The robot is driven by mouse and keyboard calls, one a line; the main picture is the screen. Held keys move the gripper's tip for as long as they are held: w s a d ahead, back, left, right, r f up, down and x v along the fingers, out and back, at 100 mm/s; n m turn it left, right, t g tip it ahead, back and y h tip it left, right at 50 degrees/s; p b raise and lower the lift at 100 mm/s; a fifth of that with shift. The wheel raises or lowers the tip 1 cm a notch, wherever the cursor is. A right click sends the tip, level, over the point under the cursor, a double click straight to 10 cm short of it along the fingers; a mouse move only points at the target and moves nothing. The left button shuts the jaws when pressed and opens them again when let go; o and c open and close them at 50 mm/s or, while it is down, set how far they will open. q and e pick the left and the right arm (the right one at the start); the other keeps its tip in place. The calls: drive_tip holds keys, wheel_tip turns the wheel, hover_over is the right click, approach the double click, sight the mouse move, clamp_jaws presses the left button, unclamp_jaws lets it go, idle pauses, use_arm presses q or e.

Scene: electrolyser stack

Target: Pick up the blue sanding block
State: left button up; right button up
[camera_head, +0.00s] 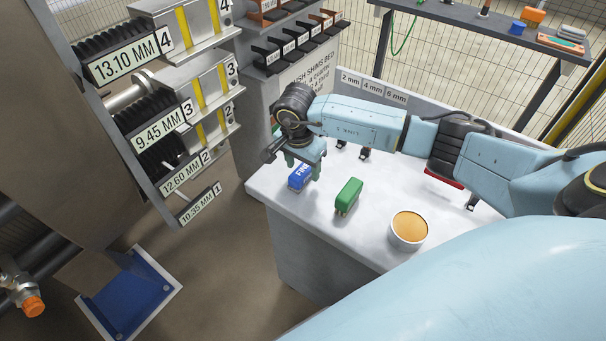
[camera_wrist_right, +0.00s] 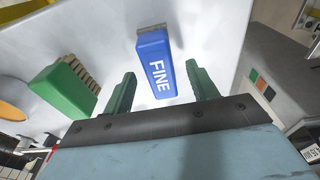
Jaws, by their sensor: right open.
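The blue sanding block (camera_head: 299,177), marked FINE, lies on the white bench top near its left edge. My right gripper (camera_head: 304,165) is directly above and around it in the head view, pointing down. In the right wrist view the blue block (camera_wrist_right: 155,65) shows between the two green fingers of my right gripper (camera_wrist_right: 160,92), which are apart with gaps on both sides. I cannot tell how far the fingertips are above the bench. My left gripper is not in view.
A green brush-like block (camera_head: 348,195) stands right of the blue block. A bowl with tan contents (camera_head: 408,229) is further right on the white bench (camera_head: 310,219). A shelf of labelled stacks (camera_head: 190,110) is at the left. Small dark clips stand behind.

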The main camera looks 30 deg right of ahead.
sight(303, 169)
drive_tip(key=shift+d+f, duration=0.1)
drive_tip(key=shift+f, duration=0.9)
drive_tip(key=shift+f+b, duration=0.2)
drive_tip(key=shift+b, duration=0.2)
drive_tip(key=shift+c, duration=0.2)
drive_tip(key=c, duration=1.2)
drive_tip(key=shift+w+r+p, duration=0.1)
drive_tip(key=shift+r+p, duration=0.4)
wheel_tip(303, 169, up, 10)
drive_tip(key=shift+f, duration=0.25)
